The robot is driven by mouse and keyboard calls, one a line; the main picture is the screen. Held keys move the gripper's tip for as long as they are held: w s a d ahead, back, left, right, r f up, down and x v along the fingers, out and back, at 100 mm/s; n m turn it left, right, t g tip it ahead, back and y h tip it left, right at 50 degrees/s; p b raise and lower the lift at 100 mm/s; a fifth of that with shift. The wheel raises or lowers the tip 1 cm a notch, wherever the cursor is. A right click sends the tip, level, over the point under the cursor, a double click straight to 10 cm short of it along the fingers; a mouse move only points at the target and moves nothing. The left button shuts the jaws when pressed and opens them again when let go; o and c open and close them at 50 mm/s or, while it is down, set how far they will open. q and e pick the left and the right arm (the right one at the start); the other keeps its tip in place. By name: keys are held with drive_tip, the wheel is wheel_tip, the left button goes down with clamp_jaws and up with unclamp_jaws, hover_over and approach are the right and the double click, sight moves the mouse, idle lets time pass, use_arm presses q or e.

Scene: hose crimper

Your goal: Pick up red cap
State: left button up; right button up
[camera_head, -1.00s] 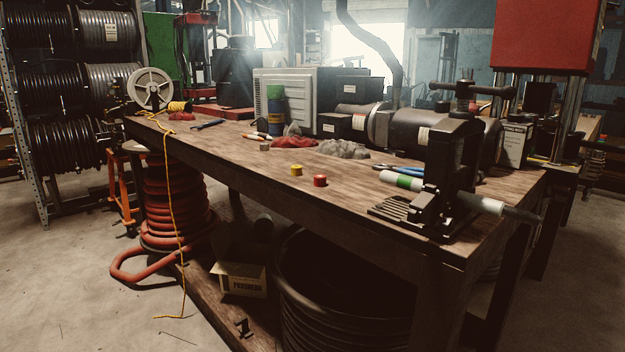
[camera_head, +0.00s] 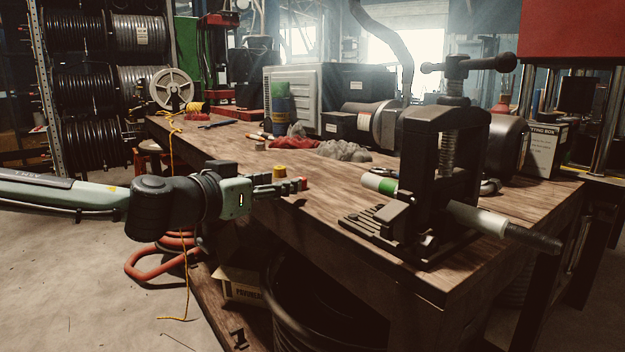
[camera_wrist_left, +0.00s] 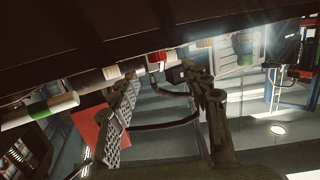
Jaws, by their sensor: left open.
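The small red cap (camera_head: 303,184) stands on the wooden workbench (camera_head: 335,208) near its front edge. My left gripper (camera_head: 285,187) reaches in from the left at bench height, its fingertips right beside the cap in the head view. In the left wrist view, the picture is upside down and the red cap (camera_wrist_left: 156,60) shows beyond and between the spread fingertips (camera_wrist_left: 162,73). The gripper is open and empty. I cannot tell whether a finger touches the cap. My right gripper is not in view.
A black clamp press (camera_head: 440,170) holds a white hose with a green band (camera_head: 380,184) to the right. Red and grey rags (camera_head: 340,151) lie farther back. The bench between cap and press is clear.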

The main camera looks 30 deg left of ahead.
use_arm(q)
drive_tip(key=shift+w+f+p, duration=0.1)
drive_tip(key=shift+w+p, duration=0.3)
drive_tip(key=shift+w, duration=0.7)
drive_tip(key=shift+w+d+f+p, duration=0.15)
drive_tip(key=shift+w+p, duration=0.1)
drive_tip(key=shift+w, duration=0.2)
drive_tip(key=shift+w+a+f+p, duration=0.1)
drive_tip(key=shift+w+f+p, duration=0.1)
drive_tip(key=shift+w, duration=0.2)
drive_tip(key=shift+w+d+f, duration=0.1)
drive_tip(key=shift+w+f, duration=0.05)
drive_tip(key=shift+w, duration=0.4)
drive_tip(key=shift+w+f+b, duration=0.2)
drive_tip(key=shift+b, duration=0.15)
drive_tip(key=shift+w+b, duration=0.85)
drive_tip(key=shift+b, duration=0.1)
drive_tip(key=shift+w+r, duration=0.1)
drive_tip(key=shift+w, duration=0.05)
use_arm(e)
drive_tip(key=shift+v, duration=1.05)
use_arm(q)
drive_tip(key=shift+c, duration=0.5)
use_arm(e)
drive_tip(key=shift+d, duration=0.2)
